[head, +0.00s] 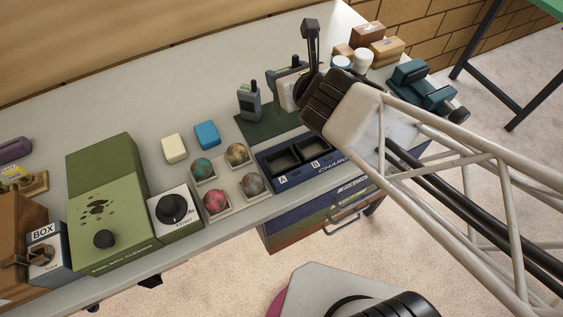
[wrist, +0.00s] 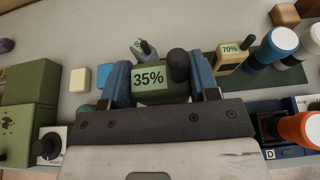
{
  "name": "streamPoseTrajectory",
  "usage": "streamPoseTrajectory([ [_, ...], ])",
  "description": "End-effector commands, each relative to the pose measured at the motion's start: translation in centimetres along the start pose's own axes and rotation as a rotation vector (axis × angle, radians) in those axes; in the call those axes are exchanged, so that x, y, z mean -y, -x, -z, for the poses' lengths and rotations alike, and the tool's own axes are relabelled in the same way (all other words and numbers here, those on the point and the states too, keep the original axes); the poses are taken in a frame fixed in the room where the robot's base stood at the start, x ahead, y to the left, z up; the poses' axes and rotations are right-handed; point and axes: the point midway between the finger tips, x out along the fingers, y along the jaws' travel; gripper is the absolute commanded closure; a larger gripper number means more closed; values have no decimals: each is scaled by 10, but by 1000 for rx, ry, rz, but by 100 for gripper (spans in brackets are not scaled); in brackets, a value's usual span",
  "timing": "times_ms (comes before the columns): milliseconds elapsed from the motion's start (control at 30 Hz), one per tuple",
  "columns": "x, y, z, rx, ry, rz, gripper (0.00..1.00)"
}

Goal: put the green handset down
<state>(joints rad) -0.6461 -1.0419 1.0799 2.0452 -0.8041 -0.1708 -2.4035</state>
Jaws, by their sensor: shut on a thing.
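My gripper (wrist: 164,84) is shut on the green handset (wrist: 150,79), which has a 35% display and a thick black antenna. Blue fingers grip it from both sides. In the head view my wrist hides the fingertips. The dark blue charger (head: 284,178) shows slots A and B empty in the head view; slot D's label shows in the wrist view (wrist: 270,153). A grey handset (head: 249,102) stands on a dark green mat (head: 252,131). A tan handset (wrist: 229,62) reads 70% and stands right of the held one in the wrist view. The handset's underside is hidden.
An orange-topped object (wrist: 304,129) is at the charger's right end. Cups (wrist: 283,41) and small boxes (head: 388,48) stand at the back right. Balls in trays (head: 216,202), a timer (head: 174,212) and a green box (head: 107,218) fill the left.

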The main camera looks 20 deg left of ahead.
Motion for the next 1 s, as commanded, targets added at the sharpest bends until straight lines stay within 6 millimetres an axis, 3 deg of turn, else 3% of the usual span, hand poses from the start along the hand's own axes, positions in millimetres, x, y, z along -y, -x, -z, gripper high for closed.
streamPoseTrajectory([
  [467,-30,86,37,5,2,1,75],
  [1000,-49,164,104,2,-1,-3,75],
])
